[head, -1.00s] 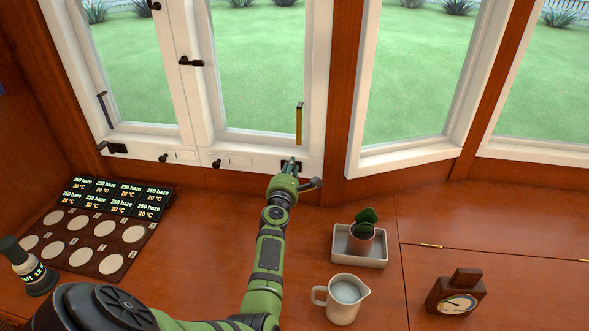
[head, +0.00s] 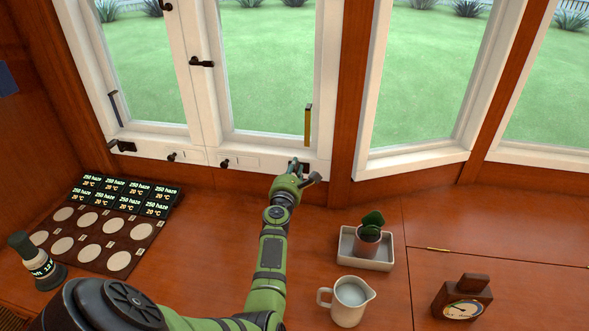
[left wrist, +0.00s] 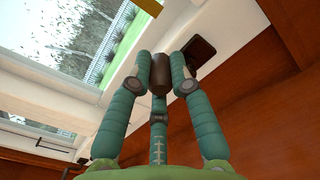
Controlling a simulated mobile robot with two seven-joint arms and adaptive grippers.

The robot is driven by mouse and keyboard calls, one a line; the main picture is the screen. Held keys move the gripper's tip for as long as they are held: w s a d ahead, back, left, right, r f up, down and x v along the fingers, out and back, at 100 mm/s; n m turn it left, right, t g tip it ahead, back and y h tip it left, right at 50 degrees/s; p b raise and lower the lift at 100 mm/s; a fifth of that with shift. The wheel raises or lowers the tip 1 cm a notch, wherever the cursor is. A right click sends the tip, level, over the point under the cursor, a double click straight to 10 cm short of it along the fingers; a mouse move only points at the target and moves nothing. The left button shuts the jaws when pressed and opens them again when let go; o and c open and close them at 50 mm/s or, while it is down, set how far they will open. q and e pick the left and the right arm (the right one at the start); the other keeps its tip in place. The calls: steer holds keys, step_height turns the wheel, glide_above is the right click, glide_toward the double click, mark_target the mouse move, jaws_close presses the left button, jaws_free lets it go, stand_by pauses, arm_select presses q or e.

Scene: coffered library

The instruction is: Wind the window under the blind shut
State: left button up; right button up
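The white casement window (head: 265,135) with a yellow strip (head: 308,125) on its right side stands behind the counter. A dark winder base (left wrist: 201,50) sits on its sill in the left wrist view, with a brown winder knob (left wrist: 160,74) beside it. My left gripper (head: 297,168) is at this winder and largely covers it in the head view. In the left wrist view its fingers (left wrist: 160,75) close around the knob from both sides. No blind shows in these frames. I cannot tell how far the sash stands open. My right gripper is not in view.

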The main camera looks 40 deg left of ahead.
arm_select(q)
steer(key=o, duration=0.4)
steer(key=shift+a+r, duration=0.1)
steer(key=shift+a, duration=0.05)
steer(key=shift+r, duration=0.9)
step_height(320, 180, up, 8)
steer(key=shift+r, duration=0.1)
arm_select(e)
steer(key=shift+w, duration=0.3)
